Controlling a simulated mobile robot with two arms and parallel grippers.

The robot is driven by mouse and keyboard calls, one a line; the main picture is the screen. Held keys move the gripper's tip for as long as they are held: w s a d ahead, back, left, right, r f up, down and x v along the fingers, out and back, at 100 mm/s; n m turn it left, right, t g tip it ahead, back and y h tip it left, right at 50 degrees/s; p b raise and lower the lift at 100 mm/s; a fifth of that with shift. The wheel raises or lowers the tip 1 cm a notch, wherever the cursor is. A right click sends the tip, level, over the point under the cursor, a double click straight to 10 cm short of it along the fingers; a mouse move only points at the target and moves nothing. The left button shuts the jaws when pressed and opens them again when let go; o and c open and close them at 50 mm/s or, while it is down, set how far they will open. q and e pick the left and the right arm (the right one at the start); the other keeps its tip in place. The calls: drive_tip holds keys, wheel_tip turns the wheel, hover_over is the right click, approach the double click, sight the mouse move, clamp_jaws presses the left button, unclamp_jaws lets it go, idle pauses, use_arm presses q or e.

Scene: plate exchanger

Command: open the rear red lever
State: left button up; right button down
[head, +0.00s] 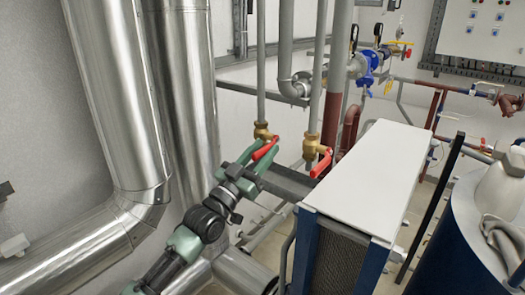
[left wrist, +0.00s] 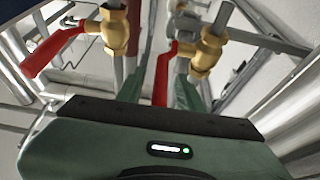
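The rear red lever (head: 266,148) sits on a brass valve (head: 263,132) on a vertical grey pipe, and slants down to the left. My left gripper (head: 258,163) is at this lever with its fingers apart. In the left wrist view the lever (left wrist: 161,76) shows between the two green fingers, with a gap on each side; contact cannot be told. Its brass valve (left wrist: 209,52) is to the right there. A second red lever (head: 322,162) on another brass valve (head: 311,146) is to the right in the head view; it also shows at left in the left wrist view (left wrist: 50,52). My right gripper is not in view.
A white-topped plate exchanger (head: 370,175) stands to the right of the valves. Large shiny insulated pipes (head: 120,100) fill the left. A blue tank (head: 475,240) is at the lower right. A blue pump fitting (head: 370,65) and a control cabinet (head: 485,30) are behind.

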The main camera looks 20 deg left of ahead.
use_arm(q)
clamp_jaws()
idle(1.3)
